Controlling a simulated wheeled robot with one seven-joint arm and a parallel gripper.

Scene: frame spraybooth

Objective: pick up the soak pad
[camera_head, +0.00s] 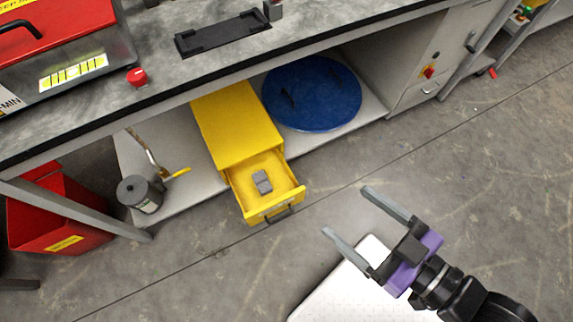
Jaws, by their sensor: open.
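A small grey pad (262,182), which looks like the soak pad, lies inside the pulled-out yellow drawer (290,198). The drawer belongs to a yellow cabinet (236,125) on the low shelf under the bench. My gripper (347,213), with two grey fingers and a purple body, is open and empty. It is to the right of the drawer in the picture, apart from it, with its fingers pointing up and left.
The bench top (150,60) overhangs the shelf (195,200). A blue round lid (312,93) lies right of the cabinet. A grey can (140,195) stands left, near a red bin (60,215). The floor (200,270) before the drawer is clear.

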